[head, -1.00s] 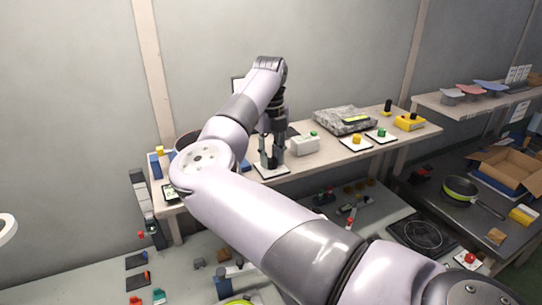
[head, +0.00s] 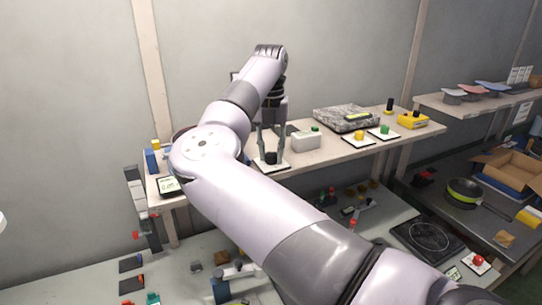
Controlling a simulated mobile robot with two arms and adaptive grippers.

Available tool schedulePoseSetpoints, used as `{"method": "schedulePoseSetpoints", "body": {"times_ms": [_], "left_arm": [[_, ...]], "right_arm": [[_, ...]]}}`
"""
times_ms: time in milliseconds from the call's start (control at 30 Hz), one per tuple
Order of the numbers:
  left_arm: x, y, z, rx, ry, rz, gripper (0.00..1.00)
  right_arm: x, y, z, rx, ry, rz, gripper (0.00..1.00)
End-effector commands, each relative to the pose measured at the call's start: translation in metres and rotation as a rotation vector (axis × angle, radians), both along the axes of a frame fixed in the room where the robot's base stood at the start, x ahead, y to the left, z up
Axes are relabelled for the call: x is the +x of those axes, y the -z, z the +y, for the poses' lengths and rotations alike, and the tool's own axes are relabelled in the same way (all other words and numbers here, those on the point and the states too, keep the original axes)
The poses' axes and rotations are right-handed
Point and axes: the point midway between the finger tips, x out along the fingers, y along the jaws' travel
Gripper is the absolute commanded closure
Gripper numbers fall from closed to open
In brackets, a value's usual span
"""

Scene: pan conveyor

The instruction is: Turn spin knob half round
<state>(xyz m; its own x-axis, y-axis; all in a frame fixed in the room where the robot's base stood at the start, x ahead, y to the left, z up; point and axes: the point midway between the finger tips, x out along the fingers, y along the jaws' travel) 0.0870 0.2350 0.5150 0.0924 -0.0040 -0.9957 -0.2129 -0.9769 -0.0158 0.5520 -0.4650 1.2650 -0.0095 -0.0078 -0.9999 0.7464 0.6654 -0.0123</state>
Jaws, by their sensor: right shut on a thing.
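The spin knob (head: 271,158) is small and black and stands on a white plate (head: 272,167) at the front edge of the shelf, mid-view. My right gripper (head: 271,153) reaches down over it, with one dark finger on its left and one on its right. It is shut on the knob; the exact finger contact is small and hard to see. My left gripper is out of view.
A pale box with a green button (head: 306,142) stands close to the right of my right gripper. Yellow (head: 359,135) and green (head: 384,129) knobs on white plates sit farther right, before a grey speckled block (head: 342,119). My right arm hides much of the lower bench.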

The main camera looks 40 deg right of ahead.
Motion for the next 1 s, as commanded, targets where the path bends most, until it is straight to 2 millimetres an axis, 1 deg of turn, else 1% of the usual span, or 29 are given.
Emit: {"method": "schedulePoseSetpoints", "body": {"times_ms": [100, 400, 1000], "left_arm": [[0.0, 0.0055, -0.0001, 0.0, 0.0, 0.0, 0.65], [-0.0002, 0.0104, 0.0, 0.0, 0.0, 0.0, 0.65], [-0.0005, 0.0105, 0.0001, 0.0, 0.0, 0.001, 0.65]], "right_arm": [[0.0003, 0.0004, -0.0004, -0.001, 0.111, -0.002, 1.0], [0.0001, -0.0006, -0.0007, -0.001, 0.397, -0.002, 1.0], [-0.0002, -0.0019, -0.0012, -0.003, 0.966, -0.003, 1.0]]}}
